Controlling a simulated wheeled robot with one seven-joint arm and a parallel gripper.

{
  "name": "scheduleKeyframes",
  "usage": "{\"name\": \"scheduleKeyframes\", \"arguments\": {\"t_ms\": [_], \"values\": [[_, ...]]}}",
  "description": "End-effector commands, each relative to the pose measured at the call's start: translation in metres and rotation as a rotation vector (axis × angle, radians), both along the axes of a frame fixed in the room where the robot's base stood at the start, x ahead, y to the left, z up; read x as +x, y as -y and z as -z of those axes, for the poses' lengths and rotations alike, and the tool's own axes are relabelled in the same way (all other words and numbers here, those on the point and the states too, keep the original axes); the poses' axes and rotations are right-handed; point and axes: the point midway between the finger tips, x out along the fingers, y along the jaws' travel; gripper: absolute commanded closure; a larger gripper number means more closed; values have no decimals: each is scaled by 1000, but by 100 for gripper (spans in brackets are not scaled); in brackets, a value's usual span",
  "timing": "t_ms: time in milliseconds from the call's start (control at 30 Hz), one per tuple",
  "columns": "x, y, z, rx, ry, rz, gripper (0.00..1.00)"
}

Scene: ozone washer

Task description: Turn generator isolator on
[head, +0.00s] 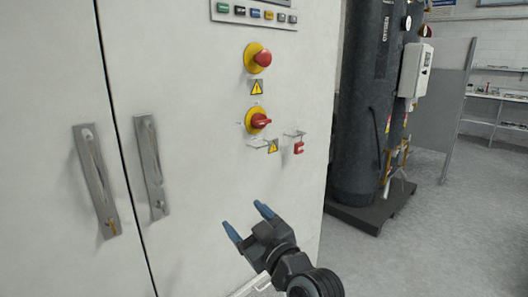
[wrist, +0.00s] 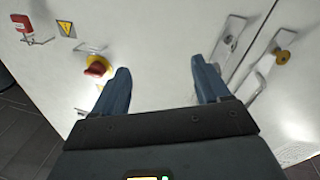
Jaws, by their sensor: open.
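The isolator, a red rotary handle on a round yellow base (head: 259,121), is on the front of the pale cabinet. Its red grip looks roughly level, pointing right. In the wrist view the isolator (wrist: 97,66) shows left of the fingers, partly close behind the left finger in the picture. My gripper (head: 248,220) is open and empty, below the isolator and apart from it in the head view. Its two blue fingers (wrist: 160,65) are spread toward the cabinet face in the wrist view. The lettering around the handle is too small to read.
A red mushroom button (head: 262,58) on yellow sits above the isolator. A red tag (head: 298,147) and a warning triangle (head: 272,146) hang below it. Two door handles (head: 152,165) are to the left. A dark tank (head: 362,110) stands right of the cabinet.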

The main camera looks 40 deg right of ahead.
Motion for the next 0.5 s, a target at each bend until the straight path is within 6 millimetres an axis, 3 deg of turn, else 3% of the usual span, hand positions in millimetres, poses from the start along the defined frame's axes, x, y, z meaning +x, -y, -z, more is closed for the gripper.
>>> {"name": "scheduleKeyframes", "arguments": {"t_ms": [33, 200, 500], "values": [[14, 17, -18, -50, 8, 1, 25], [51, 68, -63, -227, -3, -7, 25], [83, 154, -131, -541, -85, -10, 25]]}}
